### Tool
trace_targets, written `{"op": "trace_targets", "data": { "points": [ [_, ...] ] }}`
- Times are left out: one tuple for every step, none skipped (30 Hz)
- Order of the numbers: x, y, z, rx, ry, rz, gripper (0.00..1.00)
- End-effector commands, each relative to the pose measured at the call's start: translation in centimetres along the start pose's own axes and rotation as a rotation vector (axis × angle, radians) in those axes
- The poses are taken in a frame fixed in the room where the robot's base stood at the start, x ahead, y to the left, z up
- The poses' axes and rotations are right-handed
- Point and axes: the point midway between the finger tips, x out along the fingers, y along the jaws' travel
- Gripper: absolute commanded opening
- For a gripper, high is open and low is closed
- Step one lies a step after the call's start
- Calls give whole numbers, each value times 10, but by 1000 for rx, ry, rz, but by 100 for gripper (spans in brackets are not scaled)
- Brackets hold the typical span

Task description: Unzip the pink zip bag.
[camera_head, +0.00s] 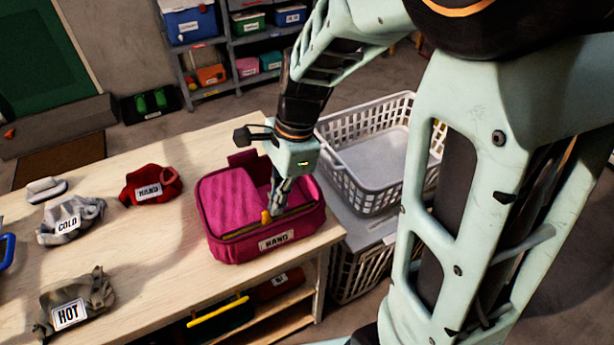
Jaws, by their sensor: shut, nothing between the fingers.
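The pink zip bag (222,203) sits upright near the right end of the wooden table, with a "HAND" label on its front. A brownish-yellow zip line runs along the front of its top. A small orange pull (265,217) stands on that line near the middle. My gripper (274,213) points down over the bag, its fingers shut and empty, with the tips close beside the pull. I cannot tell whether they touch it. My gripper and wrist hide the right part of the bag's top, so how far the zip is open is unclear.
A red "HAND" bag (150,187), a grey "COLD" bag (71,219) and a "HOT" bag (76,302) lie to the left on the table (165,243). A white laundry basket (370,150) stands right of the bag. Shelves with bins (240,50) are behind.

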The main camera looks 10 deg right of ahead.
Motion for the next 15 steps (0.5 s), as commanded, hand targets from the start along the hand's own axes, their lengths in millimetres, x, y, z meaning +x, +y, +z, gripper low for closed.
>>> {"op": "trace_targets", "data": {
  "points": [
    [1, 1, 15, -7, -1, 2, 0],
    [3, 1, 22, -5, -1, 3, 0],
    [5, 1, 31, -6, -1, 2, 0],
    [7, 1, 37, -5, -1, 2, 0],
    [9, 1, 43, -4, -1, 2, 0],
    [11, 0, 50, -5, 0, 2, 0],
    [12, 0, 55, -4, 0, 1, 0],
    [13, 0, 59, -4, 0, 1, 0],
    [15, 0, 64, -3, 0, 1, 0],
    [16, 0, 67, -2, 0, 1, 0],
    [16, 0, 70, -2, 0, 0, 0],
    [18, 0, 73, -2, 0, 0, 0],
    [18, 0, 75, -1, 0, 0, 0],
    [19, 0, 77, -1, 0, 0, 0],
    [19, 0, 78, -1, 0, 0, 0]
  ]
}}
